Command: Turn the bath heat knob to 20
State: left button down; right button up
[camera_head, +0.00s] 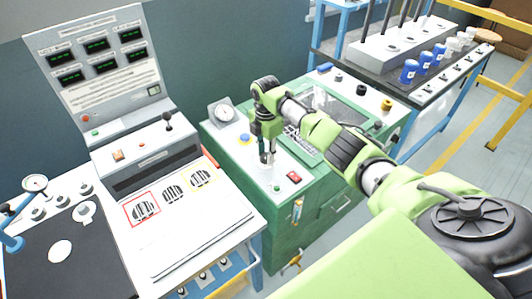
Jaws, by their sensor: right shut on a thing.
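My right arm reaches in from the lower right. Its gripper (267,158) points down at the top of the green cabinet (225,145). The fingers are shut on what seems to be the bath heat knob, at the panel surface. The fingers hide the knob, so its pointer and setting cannot be read. A round dial gauge (223,112) stands on the same cabinet, to the left and behind the gripper. My left gripper is not in view.
A grey console with green displays (95,45) stands at the left. Blue-and-white cups (409,71) stand on the back right bench.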

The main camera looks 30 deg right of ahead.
jog(key=o, duration=1.1)
notch_tip(320, 180, up, 12)
dwell(0.5)
